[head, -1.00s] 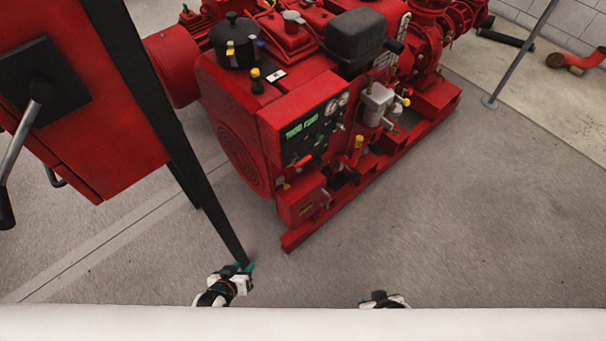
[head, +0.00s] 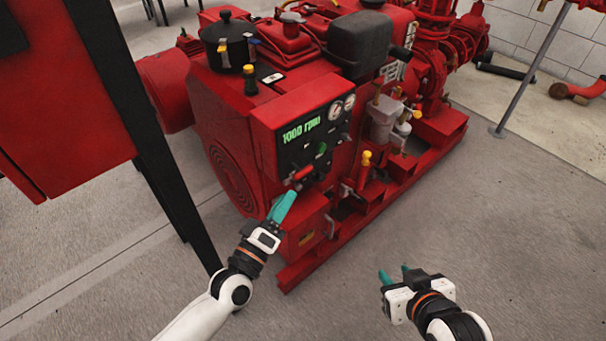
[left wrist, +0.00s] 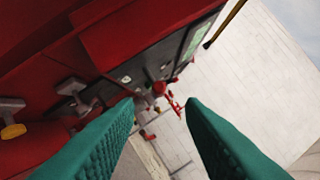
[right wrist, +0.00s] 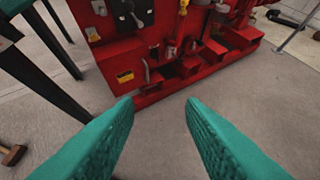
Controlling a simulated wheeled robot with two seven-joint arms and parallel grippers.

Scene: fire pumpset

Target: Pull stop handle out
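The control panel (head: 312,133) of the red pump engine has a green readout and two round gauges. A small red handle (head: 303,173) at its lower edge looks like the stop handle. A red knob (left wrist: 159,88) shows between the fingers in the left wrist view; I cannot tell if it is the same part. My left gripper (head: 289,196) is just below the red handle, apart from it as far as I can see, its fingers open and empty. My right gripper (head: 394,274) is open and empty over the floor, right of the engine base; its fingers also show in the right wrist view (right wrist: 160,105).
A red cabinet (head: 60,100) on black legs stands to the left, near my left arm. The red engine base frame (head: 385,195) runs along the floor. A grey pole (head: 525,75) stands at the right. The floor at the right front is clear.

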